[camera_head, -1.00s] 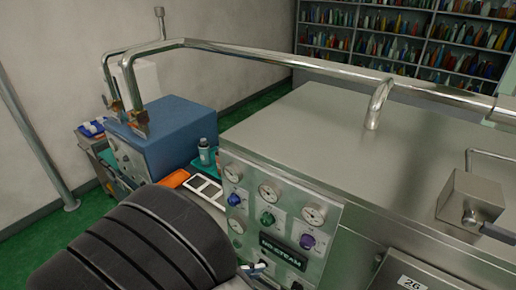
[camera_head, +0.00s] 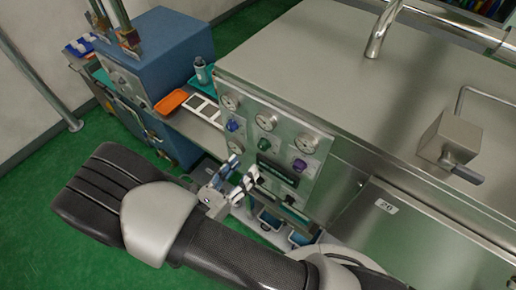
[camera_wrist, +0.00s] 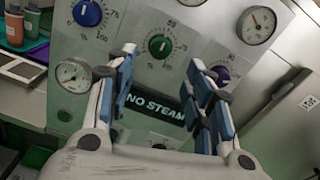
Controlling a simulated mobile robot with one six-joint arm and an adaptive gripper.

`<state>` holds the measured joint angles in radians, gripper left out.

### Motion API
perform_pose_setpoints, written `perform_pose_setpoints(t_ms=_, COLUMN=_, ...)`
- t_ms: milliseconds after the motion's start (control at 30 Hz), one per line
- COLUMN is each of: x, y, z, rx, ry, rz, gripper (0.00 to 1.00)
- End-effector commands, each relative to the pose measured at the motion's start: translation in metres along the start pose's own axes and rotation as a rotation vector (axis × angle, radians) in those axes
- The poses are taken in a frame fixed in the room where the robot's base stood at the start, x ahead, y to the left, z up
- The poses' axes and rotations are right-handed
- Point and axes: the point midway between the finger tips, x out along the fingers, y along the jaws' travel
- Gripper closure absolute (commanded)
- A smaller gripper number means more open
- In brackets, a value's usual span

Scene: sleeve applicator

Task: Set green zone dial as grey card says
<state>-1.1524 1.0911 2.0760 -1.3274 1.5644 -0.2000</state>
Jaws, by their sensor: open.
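The green zone dial (camera_head: 264,143) is on the front control panel, between a blue dial (camera_head: 232,124) and a purple dial (camera_head: 300,165). In the wrist view the green dial (camera_wrist: 159,45) has a pale pointer mark near the top of its knob, with a printed scale around it. My gripper (camera_head: 240,172) is open and empty in front of the panel, a little below the green dial. In the wrist view its fingers (camera_wrist: 163,62) flank the space below and beside the dial, apart from it. Pale cards (camera_head: 202,108) lie on the side shelf; I cannot tell which is grey or read them.
A "NO STEAM" sign (camera_wrist: 155,108) is below the green dial. An orange tray (camera_head: 171,102) and a bottle (camera_head: 201,71) are near the blue box (camera_head: 165,50). A lever block (camera_head: 449,137) juts out at right.

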Motion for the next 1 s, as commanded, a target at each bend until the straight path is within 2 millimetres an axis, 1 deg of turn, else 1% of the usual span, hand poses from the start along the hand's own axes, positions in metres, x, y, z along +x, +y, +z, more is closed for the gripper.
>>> perform_pose_setpoints(t_ms=33, x=0.013, y=-0.002, z=0.001, rx=-0.002, ry=0.001, rz=-0.006, gripper=0.52)
perform_pose_setpoints(t_ms=200, x=0.047, y=-0.002, z=0.001, rx=-0.001, ry=0.001, rz=-0.006, gripper=0.52)
perform_pose_setpoints(t_ms=300, x=0.062, y=-0.001, z=0.001, rx=0.0, ry=0.001, rz=-0.005, gripper=0.52)
perform_pose_setpoints(t_ms=400, x=0.073, y=-0.001, z=0.001, rx=0.001, ry=0.001, rz=-0.003, gripper=0.52)
perform_pose_setpoints(t_ms=567, x=0.081, y=0.0, z=0.0, rx=0.001, ry=0.0, rz=-0.001, gripper=0.52)
perform_pose_setpoints(t_ms=833, x=0.082, y=0.0, z=0.0, rx=0.001, ry=0.0, rz=0.0, gripper=0.53)
perform_pose_setpoints(t_ms=1000, x=0.082, y=0.0, z=0.0, rx=0.001, ry=0.0, rz=0.0, gripper=0.64)
